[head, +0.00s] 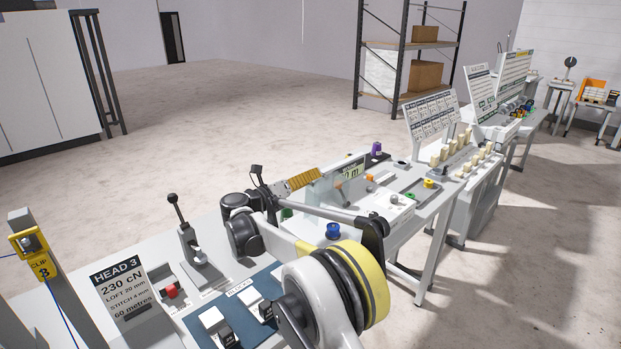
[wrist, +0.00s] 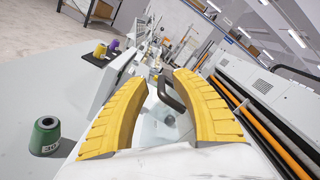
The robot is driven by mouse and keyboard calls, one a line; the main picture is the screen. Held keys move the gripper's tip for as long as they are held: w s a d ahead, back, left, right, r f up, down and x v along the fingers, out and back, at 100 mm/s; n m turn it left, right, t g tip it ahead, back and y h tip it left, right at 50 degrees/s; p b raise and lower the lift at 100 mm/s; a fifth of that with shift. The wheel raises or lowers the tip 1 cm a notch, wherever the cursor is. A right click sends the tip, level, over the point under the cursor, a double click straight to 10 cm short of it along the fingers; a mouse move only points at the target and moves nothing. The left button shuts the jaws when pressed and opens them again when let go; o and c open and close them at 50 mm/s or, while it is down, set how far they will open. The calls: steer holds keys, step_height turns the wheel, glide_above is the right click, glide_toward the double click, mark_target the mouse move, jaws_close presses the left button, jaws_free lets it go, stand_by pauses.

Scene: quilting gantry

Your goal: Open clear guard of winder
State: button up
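My gripper (head: 305,179) reaches over the bench at the winder, its yellow fingers seen from the side in the head view. In the wrist view my gripper (wrist: 161,68) is open, with the two yellow fingers apart. A dark curved handle (wrist: 170,92) shows in the gap between them; I cannot tell whether a finger touches it. A see-through part, seemingly the clear guard (wrist: 165,125), lies below the handle and looks lowered.
A green cone (wrist: 45,135) stands left of the fingers. A blue spool (head: 333,231) stands near my arm. A lever (head: 187,228) and the HEAD 3 sign (head: 118,288) are at the near left. Purple and yellow spools (head: 376,149) stand beyond. Open floor lies behind the bench.

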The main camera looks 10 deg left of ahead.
steer(key=shift+s, duration=0.1)
steer(key=v, duration=1.1)
steer(key=shift+s+a, duration=0.3)
